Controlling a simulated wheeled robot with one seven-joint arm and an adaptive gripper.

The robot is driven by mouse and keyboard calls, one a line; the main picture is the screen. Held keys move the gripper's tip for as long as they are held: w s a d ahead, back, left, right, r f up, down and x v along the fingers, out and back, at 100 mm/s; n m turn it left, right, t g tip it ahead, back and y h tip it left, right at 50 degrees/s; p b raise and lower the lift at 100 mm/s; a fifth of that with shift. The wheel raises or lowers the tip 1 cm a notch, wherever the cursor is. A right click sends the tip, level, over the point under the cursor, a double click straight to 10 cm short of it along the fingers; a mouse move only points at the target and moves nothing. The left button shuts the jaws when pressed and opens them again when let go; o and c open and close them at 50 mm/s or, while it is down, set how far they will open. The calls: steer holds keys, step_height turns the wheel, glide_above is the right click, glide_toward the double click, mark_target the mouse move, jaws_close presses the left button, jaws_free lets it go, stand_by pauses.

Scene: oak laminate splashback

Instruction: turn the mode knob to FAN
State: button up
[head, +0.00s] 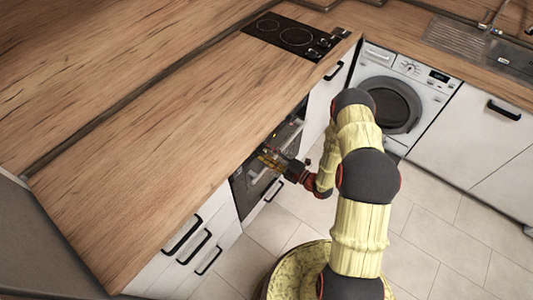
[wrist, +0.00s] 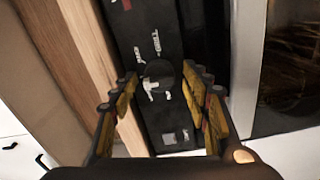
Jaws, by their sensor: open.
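The mode knob (wrist: 160,72) is a dark round knob on the black oven control panel (wrist: 150,20), near the middle of the wrist view. Small white marks surround it, too blurred to read, so I cannot tell which one it points to. My gripper (wrist: 161,82) is open, with one yellow-padded finger on each side of the knob in that view. I cannot tell whether either finger touches it. In the head view my gripper (head: 271,160) is at the front of the built-in oven (head: 252,187), just below the counter edge, and the knob is hidden.
The wooden counter (head: 150,130) overhangs close above the gripper. The oven door handle (head: 262,172) is close by. A hob (head: 292,38), a washing machine (head: 403,95) and a sink (head: 510,57) stand farther back. Tiled floor (head: 440,225) is clear at the right.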

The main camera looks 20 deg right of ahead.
steer(key=shift+s, duration=0.1)
steer(key=v, duration=1.1)
steer(key=shift+s+d, duration=0.25)
steer(key=shift+s, duration=0.05)
stand_by(0.4)
